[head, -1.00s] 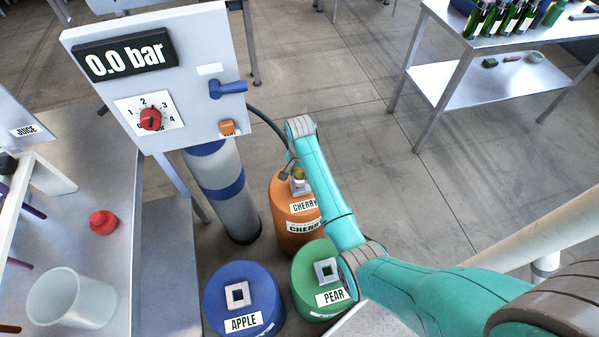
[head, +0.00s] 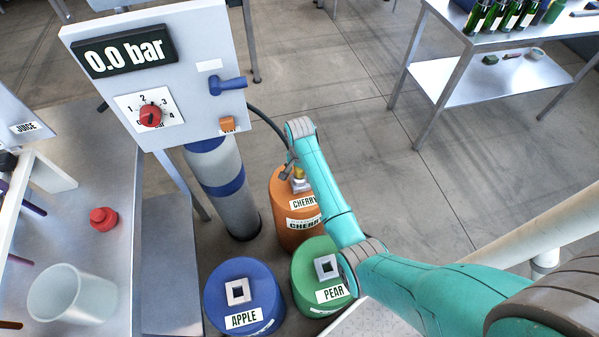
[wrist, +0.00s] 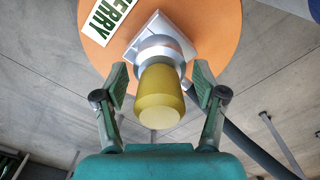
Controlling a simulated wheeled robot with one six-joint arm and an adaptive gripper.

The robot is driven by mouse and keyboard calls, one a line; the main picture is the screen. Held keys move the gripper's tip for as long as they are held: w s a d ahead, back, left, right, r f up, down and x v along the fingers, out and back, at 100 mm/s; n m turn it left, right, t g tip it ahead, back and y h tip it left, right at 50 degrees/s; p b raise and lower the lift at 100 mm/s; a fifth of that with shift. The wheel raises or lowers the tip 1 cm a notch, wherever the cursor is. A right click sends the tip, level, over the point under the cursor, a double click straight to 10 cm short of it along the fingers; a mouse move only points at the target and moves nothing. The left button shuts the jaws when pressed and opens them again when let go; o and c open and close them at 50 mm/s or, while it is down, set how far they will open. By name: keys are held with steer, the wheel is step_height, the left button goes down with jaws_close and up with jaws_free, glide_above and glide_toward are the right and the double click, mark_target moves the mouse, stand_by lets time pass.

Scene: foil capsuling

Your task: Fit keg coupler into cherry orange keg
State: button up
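The cherry keg (head: 284,234) is orange and stands on the floor behind the pear keg in the head view. Its top also shows in the wrist view (wrist: 226,25). The keg coupler (wrist: 160,95), with a yellow grip and a silver collar, is at the pale square fitting (wrist: 184,28) on the keg top. It looks upright on the fitting in the head view (head: 299,173); how firmly it sits I cannot tell. My gripper (wrist: 160,84) is open, its two fingers on either side of the coupler with a visible gap at each side.
A black hose (head: 266,120) runs from the pressure panel (head: 190,60), which reads 0.0 bar, toward the coupler. The blue apple keg (head: 262,300) and green pear keg (head: 306,271) stand in front. A grey cylinder (head: 236,208) is left of the cherry keg.

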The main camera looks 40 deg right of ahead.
steer(key=shift+o, duration=0.2)
step_height(320, 180, up, 12)
stand_by(0.7)
stand_by(0.4)
